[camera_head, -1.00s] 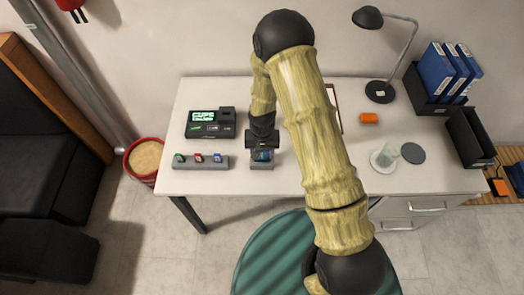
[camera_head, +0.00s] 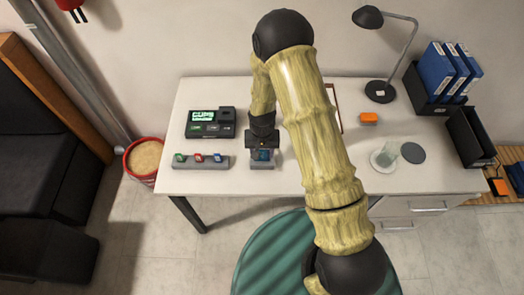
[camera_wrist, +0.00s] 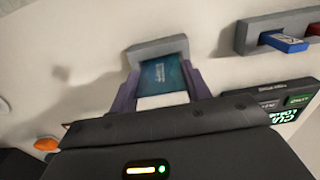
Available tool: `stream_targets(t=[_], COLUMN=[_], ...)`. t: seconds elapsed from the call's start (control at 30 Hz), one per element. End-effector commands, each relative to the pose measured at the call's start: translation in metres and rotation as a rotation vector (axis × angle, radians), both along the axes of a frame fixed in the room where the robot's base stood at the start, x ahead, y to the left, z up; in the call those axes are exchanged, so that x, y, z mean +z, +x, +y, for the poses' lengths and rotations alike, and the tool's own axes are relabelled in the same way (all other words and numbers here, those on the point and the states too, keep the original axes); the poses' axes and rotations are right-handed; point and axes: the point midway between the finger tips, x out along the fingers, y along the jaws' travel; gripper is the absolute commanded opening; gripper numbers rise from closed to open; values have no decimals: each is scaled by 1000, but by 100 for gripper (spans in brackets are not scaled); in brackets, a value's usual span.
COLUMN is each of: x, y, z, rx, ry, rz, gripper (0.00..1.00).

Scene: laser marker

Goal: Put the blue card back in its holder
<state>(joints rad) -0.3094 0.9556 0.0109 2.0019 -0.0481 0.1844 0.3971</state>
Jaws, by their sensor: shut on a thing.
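The blue card (camera_wrist: 163,74) is teal-blue with a white band at its near end. My gripper (camera_wrist: 160,92) is shut on it, with a purple finger on each side. The card's far end meets the grey card holder (camera_wrist: 157,47); I cannot tell how deep it sits in the slot. In the head view, my gripper (camera_head: 263,150) points down over the holder (camera_head: 262,166) near the desk's front edge, and a bit of the blue card (camera_head: 264,155) shows between the fingers.
A grey rack (camera_head: 201,163) with green, red and blue sticks stands left of the holder. Behind it is a black device (camera_head: 209,130) with a lit screen.

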Motion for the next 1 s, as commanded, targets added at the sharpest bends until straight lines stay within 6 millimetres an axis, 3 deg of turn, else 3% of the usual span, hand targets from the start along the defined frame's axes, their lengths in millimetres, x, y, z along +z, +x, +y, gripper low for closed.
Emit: stream_targets(t=[1.0], x=[-7], y=[0], z=[0], rx=[0], ry=[0], rz=[0], gripper=[22])
